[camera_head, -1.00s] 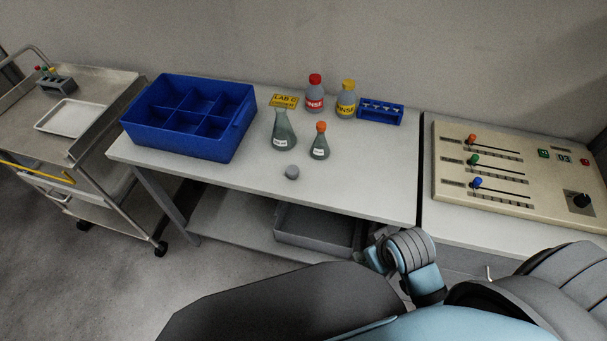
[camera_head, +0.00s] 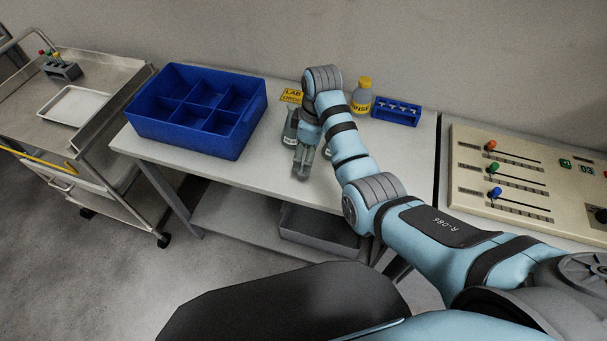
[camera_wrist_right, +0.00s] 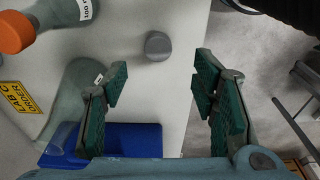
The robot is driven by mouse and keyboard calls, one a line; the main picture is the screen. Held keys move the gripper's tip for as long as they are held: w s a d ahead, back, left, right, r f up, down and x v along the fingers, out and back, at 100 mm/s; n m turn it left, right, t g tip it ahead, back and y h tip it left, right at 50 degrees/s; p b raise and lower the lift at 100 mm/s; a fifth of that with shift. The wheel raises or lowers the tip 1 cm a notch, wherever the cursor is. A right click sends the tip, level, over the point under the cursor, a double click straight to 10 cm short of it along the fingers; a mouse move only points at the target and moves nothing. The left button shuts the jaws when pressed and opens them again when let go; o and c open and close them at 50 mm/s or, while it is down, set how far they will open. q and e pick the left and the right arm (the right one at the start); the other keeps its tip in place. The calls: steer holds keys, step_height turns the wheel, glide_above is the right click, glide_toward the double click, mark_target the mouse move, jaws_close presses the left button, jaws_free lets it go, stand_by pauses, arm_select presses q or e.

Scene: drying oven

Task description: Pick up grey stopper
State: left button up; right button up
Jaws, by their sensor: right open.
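The grey stopper (camera_wrist_right: 158,46) lies on the white table (camera_wrist_right: 185,75) near its edge, in the right wrist view. It sits ahead of my right gripper (camera_wrist_right: 160,85), whose green-padded fingers are apart with nothing between them. In the head view my right gripper (camera_head: 302,165) reaches down over the table, and the stopper is hidden behind it. My left gripper is not in view.
A flask (camera_wrist_right: 70,95) stands close beside one finger, and an orange-capped flask (camera_wrist_right: 35,25) is near. A blue divided bin (camera_head: 190,145), a yellow-capped bottle (camera_head: 361,98) and a blue rack (camera_head: 396,112) share the table. A control panel (camera_head: 520,180) is at right.

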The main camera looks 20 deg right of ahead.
steer(key=f, duration=0.2)
steer(key=w+f, duration=0.1)
steer(key=f, duration=0.2)
steer(key=shift+a+b, duration=0.15)
steer(key=shift+b, duration=0.15)
steer(key=f, duration=0.2)
steer(key=f+b, duration=0.1)
steer(key=shift+s+a+f, duration=0.25)
steer(key=shift+a, duration=0.05)
steer(key=shift+w, duration=0.2)
steer(key=shift+c, duration=1.4)
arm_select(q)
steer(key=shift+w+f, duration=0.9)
arm_select(e)
steer(key=shift+s, duration=0.1)
steer(key=c, duration=0.6)
